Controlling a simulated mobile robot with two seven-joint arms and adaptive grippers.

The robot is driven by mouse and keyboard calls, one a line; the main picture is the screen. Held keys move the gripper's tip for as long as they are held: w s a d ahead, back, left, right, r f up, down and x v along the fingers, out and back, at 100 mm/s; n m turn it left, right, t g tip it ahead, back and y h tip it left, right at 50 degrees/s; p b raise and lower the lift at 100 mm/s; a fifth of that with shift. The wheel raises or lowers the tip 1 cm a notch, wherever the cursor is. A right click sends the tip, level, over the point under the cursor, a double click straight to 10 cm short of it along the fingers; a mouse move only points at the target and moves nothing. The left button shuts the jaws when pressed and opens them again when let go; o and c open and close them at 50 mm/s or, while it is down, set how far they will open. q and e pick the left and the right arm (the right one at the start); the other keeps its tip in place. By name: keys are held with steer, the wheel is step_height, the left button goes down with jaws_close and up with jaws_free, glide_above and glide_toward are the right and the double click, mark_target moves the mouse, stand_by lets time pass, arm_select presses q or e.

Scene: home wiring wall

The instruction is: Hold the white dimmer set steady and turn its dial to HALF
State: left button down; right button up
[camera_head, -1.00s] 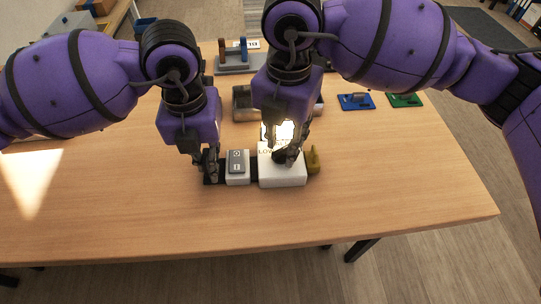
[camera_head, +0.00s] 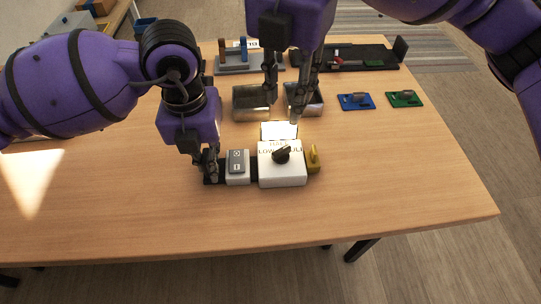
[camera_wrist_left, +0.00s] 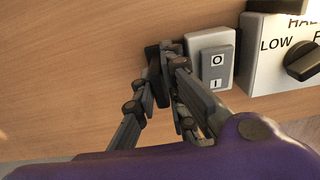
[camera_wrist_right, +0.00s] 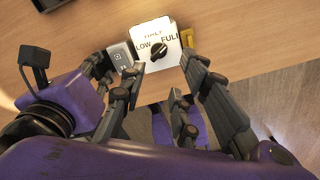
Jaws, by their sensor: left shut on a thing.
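The white dimmer box (camera_head: 282,170) sits on a black base on the table, with a black dial (camera_head: 281,154) on its top face. LOW, HALF and FULL are printed around the dial. In the right wrist view the dial (camera_wrist_right: 153,52) has its bar slanting from lower left to upper right, toward the FULL side; which end is the pointer is unclear. A grey rocker switch (camera_head: 237,162) is left of the box. My left gripper (camera_head: 210,172) is shut on the black handle (camera_wrist_left: 157,75) at the base's left end. My right gripper (camera_head: 284,112) is open and empty, above and behind the box.
A yellow piece (camera_head: 313,158) stands at the box's right end. A bright white panel (camera_head: 279,130) is just behind the box. Two metal trays (camera_head: 252,102) lie farther back. Blue (camera_head: 356,102) and green (camera_head: 405,99) boards lie right. The front table is clear.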

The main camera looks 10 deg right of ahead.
mark_target(281, 150)
steer(key=shift+c, duration=0.2)
steer(key=shift+s+a+f+m, duration=0.15)
steer(key=shift+f+m, duration=0.85)
steer(key=shift+f, duration=1)
steer(key=shift+s+a+f+m, duration=0.15)
steer(key=shift+f+m, duration=0.85)
steer(key=shift+f, duration=1)
steer(key=shift+s+f+m, duration=0.2)
steer(key=shift+f+m, duration=0.8)
steer(key=shift+f, duration=1)
steer(key=shift+c, duration=0.6)
jaws_close()
